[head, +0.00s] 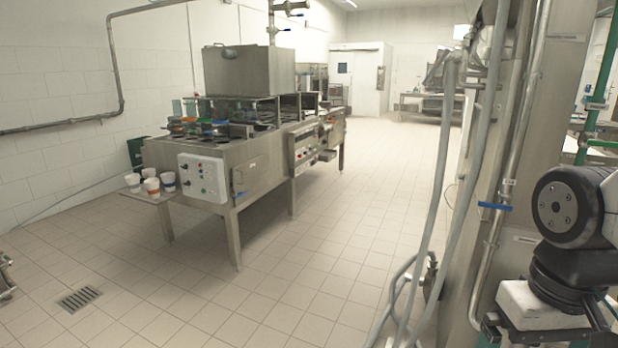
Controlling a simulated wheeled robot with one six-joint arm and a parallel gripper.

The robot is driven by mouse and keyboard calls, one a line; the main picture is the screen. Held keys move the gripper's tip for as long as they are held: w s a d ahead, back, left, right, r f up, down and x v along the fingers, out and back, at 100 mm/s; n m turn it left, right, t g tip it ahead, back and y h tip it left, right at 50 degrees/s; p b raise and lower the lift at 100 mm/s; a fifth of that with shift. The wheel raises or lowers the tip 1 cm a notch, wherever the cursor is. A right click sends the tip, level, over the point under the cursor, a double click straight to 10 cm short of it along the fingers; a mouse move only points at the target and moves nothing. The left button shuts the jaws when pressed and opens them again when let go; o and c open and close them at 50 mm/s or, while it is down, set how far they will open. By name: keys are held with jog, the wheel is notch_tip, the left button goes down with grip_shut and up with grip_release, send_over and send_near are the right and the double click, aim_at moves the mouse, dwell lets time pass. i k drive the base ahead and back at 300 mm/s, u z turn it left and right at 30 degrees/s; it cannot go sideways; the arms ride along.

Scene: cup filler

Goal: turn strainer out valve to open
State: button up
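A blue valve handle (494,206) sits on a thin metal pipe (511,165) at the right, beside the steel column. The handle lies about level, across the steep pipe. A small white tag (509,182) is just above it, with lettering too small to read. I cannot tell whether this is the strainer out valve. Part of my arm shows at the lower right edge, to the right of the blue handle. My gripper is not in view.
Grey hoses (440,190) hang in front of the column and loop near the floor. A steel cup filling machine (266,178) stands at centre left, with several white cups (133,181) on its end shelf. Tiled floor (340,260) between them is clear. Green pipes (598,90) rise at far right.

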aim_at(504, 206)
jog(key=z, duration=0.75)
jog(key=k, duration=0.4)
jog(key=u, duration=1.15)
jog(key=i, duration=0.6)
jog(key=z, duration=0.9)
jog(key=i, duration=0.35)
jog(key=z, duration=0.35)
